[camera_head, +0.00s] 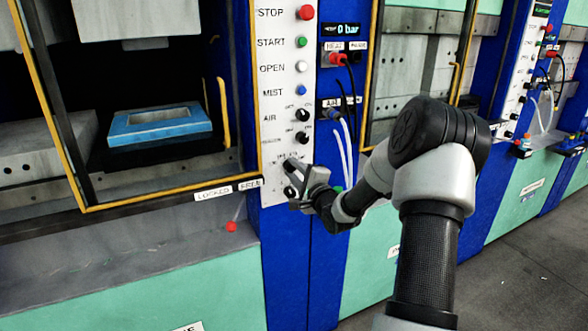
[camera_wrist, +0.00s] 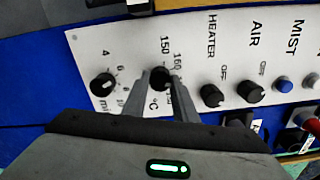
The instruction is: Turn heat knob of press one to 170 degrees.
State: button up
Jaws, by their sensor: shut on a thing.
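The heat knob (camera_wrist: 160,76) is a small black dial on the white control panel, marked °C, with 150 and 160 readable on its scale. My gripper (camera_wrist: 163,90) is shut on it, one finger on each side. The fingers cover part of the scale, and I cannot read the knob's setting. In the head view my gripper (camera_head: 300,180) is at the lower part of the panel of the nearest press and hides the heat knob there.
A timer knob (camera_wrist: 103,85) marked min sits beside the heat knob. On its other side are the HEATER switch (camera_wrist: 212,95) and AIR switch (camera_wrist: 250,92). Cables hang from the blue column (camera_head: 335,120) right of the panel. An open press holds a blue frame (camera_head: 160,132).

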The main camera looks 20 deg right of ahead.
dwell(0.3)
jog(key=o, duration=1)
jog(key=shift+a, duration=0.1)
jog(key=shift+o, duration=0.2)
jog(key=shift+s, duration=0.15)
jog(key=s, duration=1.7)
jog(key=shift+d+p, duration=0.3)
jog(key=shift+d, duration=0.05)
